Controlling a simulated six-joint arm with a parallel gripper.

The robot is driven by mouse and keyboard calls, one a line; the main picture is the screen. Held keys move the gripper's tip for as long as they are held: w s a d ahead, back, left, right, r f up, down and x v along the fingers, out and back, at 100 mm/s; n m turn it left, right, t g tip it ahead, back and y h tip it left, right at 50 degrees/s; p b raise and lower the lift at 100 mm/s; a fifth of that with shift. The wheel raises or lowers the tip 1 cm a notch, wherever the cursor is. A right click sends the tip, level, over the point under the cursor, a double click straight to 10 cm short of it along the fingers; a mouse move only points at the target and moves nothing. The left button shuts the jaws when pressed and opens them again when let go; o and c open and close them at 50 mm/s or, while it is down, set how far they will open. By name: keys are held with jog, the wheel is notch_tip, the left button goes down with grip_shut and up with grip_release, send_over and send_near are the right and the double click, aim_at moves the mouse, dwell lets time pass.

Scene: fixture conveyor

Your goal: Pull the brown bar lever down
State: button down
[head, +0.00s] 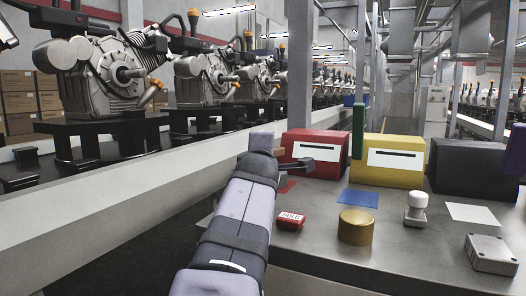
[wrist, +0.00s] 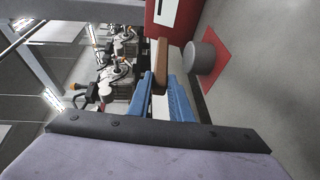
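The brown bar lever (wrist: 160,66) shows in the wrist view, standing out beside a red box. Its near end lies between the two blue fingers of my gripper (wrist: 160,82), which appear to press on it from both sides. In the head view only a small piece of the brown bar (head: 279,153) shows at the left of the red box (head: 312,148). My lilac arm hides most of the rest there, and my fingertips are hidden behind it.
A grey cylinder (wrist: 199,58) stands close right of the bar in the wrist view, by a red square (wrist: 220,62). On the table are a red HOLD block (head: 291,219), a gold cylinder (head: 356,227), a white knob (head: 416,208) and a grey box (head: 491,254). Engines line the conveyor at left.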

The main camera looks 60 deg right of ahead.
jog(key=w+r+m+y+p, duration=0.1)
jog(key=w+r+m+p, duration=0.75)
jog(key=p, duration=1.65)
jog(key=s+a+r+m+g+p, duration=0.2)
jog(key=s+a+m+g+p, duration=0.4)
jog(key=m+p, duration=0.7)
jog(key=s+a+p, duration=0.1)
jog(key=p, duration=1)
jog(key=shift+a+g+y, duration=0.3)
jog(key=shift+a, duration=0.05)
jog(key=shift+m, duration=0.25)
